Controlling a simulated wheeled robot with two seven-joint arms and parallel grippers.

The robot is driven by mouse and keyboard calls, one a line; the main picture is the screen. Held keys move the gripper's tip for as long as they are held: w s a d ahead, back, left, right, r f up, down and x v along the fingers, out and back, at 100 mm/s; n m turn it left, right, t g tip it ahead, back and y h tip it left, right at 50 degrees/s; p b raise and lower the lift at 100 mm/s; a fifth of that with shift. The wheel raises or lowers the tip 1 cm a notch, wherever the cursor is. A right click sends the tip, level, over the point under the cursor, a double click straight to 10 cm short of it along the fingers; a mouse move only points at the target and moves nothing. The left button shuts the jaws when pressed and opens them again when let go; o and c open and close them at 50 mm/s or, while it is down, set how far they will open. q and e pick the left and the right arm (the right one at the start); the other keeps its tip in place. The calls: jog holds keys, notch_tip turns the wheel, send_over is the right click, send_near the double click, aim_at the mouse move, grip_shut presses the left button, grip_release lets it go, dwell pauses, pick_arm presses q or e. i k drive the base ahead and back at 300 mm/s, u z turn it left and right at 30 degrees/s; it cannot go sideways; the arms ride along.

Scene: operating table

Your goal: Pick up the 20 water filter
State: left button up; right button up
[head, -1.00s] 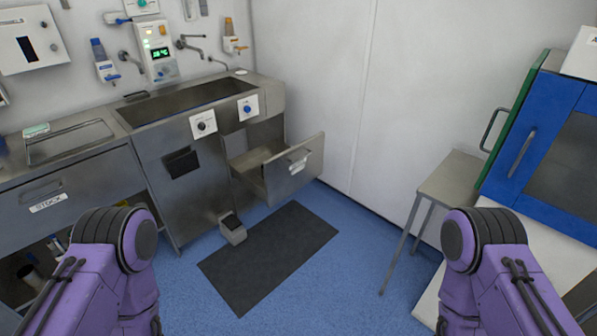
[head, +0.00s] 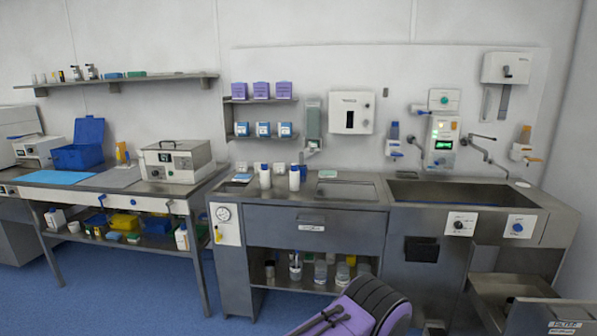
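I cannot make out a water filter for certain in the head view. An open metal drawer (head: 545,316) juts out below the sink at the lower right. Its front carries a label that seems to read "FILTER", cut by the picture's bottom edge. Neither gripper is in view. One purple arm link of mine shows at the bottom, right of centre.
A steel counter with a sink (head: 460,193) runs along the wall. White bottles (head: 294,178) stand on it, and glass jars (head: 320,272) stand on the shelf below. A bench (head: 110,181) with a blue bin (head: 83,148) is at left. Blue floor is clear at lower left.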

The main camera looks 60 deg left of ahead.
aim_at(264, 173)
jog(key=u, duration=1.65)
jog(key=i, duration=1.6)
jog(key=u, duration=0.4)
